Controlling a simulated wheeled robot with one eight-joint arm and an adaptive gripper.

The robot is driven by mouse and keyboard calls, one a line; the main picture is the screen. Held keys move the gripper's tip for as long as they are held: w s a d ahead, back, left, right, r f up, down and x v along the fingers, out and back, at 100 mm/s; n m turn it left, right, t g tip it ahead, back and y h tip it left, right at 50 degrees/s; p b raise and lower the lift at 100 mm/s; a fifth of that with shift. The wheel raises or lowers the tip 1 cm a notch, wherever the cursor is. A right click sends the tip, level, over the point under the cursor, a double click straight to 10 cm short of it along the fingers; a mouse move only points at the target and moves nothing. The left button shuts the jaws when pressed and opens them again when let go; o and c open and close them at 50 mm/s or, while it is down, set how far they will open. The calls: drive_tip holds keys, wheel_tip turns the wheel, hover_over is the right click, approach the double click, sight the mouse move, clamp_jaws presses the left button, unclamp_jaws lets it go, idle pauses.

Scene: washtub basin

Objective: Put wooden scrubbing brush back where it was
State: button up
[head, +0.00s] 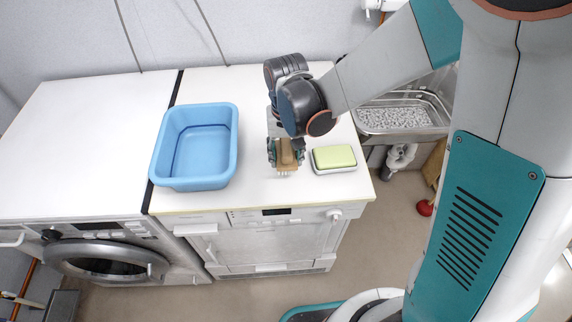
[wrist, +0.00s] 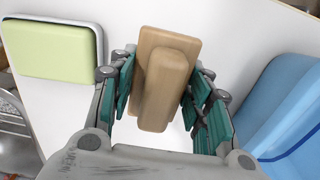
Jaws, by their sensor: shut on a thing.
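The wooden scrubbing brush (head: 286,158) is a tan block with pale bristles pointing down in the head view. In the wrist view the brush (wrist: 160,75) shows its wooden back and raised grip between the fingers. My gripper (head: 286,152) is shut on the brush; its teal finger pads show on both sides of it in the wrist view (wrist: 160,98). The brush is over the white top, between the blue basin and the green sponge. I cannot tell whether its bristles touch the surface.
The blue basin (head: 193,185) stands empty to the left. The green sponge (head: 334,156) lies on a white dish (head: 336,171) close to the right. The white worktop (head: 235,195) has a front edge near the brush. A metal sink (head: 432,105) is at the right.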

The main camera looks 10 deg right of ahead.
sight(286, 147)
drive_tip(key=shift+f+b, duration=1.25)
drive_tip(key=shift+f, duration=0.7)
drive_tip(key=shift+f, duration=0.1)
drive_tip(key=o, duration=1)
drive_tip(key=shift+o, duration=0.2)
wheel_tip(286, 147, up, 12)
drive_tip(key=p, duration=0.4)
